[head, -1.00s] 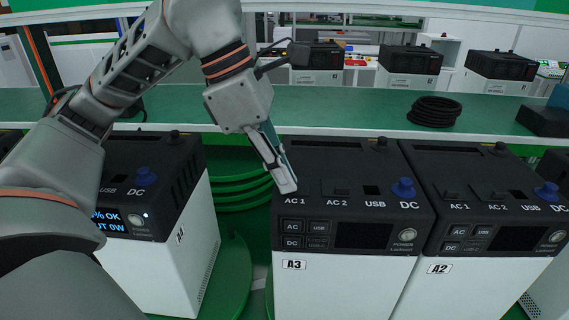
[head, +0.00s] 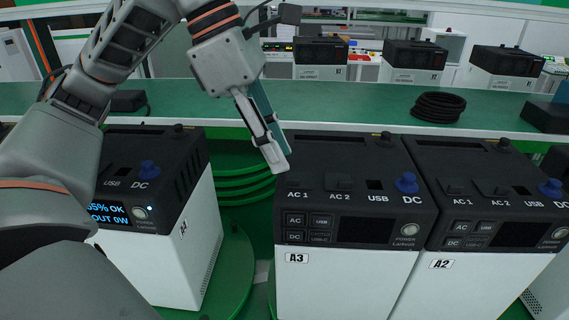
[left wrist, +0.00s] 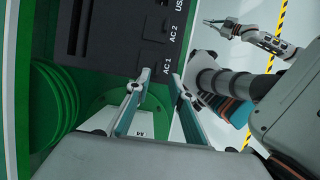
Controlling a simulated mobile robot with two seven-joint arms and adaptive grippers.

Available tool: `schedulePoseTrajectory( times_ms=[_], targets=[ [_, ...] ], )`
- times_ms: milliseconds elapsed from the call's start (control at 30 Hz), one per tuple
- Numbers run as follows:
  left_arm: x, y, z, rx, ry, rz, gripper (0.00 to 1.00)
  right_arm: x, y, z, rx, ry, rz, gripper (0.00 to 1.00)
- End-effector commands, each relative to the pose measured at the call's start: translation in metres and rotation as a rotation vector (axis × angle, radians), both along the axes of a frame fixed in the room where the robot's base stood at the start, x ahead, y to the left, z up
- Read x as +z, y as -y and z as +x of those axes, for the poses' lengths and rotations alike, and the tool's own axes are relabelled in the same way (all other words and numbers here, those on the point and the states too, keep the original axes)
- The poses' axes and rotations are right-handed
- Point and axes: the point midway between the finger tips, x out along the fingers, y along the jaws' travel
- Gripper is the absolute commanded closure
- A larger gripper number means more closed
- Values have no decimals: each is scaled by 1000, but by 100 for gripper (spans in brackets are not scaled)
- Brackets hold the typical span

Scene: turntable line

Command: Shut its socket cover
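The white and black power station labelled A3 (head: 345,285) stands in front. Its top panel has a dark AC 1 cover (head: 300,180) that looks flat, an AC 2 cover (head: 340,182), a bare USB socket (head: 374,184) and a blue DC knob (head: 406,182). My left gripper (head: 277,162) hangs at A3's back left edge, just beyond AC 1, holding nothing. In the left wrist view my left gripper (left wrist: 160,76) has its two fingers apart, near the AC 1 label (left wrist: 167,62). My right gripper (left wrist: 212,22) is small at the top right there; its opening is unclear.
Station A2 (head: 480,285) stands close on the right. Another station (head: 160,265) with a lit display stands left on a green turntable (head: 235,275). A green shelf (head: 370,100) behind carries a black cable coil (head: 438,106). More stations stand farther back.

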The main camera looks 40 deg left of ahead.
Motion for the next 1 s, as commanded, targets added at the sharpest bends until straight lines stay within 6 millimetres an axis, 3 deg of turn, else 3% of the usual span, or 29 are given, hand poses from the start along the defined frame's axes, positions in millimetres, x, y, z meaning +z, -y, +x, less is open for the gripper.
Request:
schedulePoseTrajectory(
  times_ms=[200, 400, 1000],
  targets=[
    [41, -14, -9, 1, 3, -2, 78, 0, 0, 0, 1, 0, 0, 100],
    [64, -22, -14, 0, 1, -1, 78, 0, 0, 0, 2, 0, -1, 100],
    [72, -25, -16, -3, -1, -1, 78, 0, 0, 0, 2, 1, -1, 100]
  ],
)
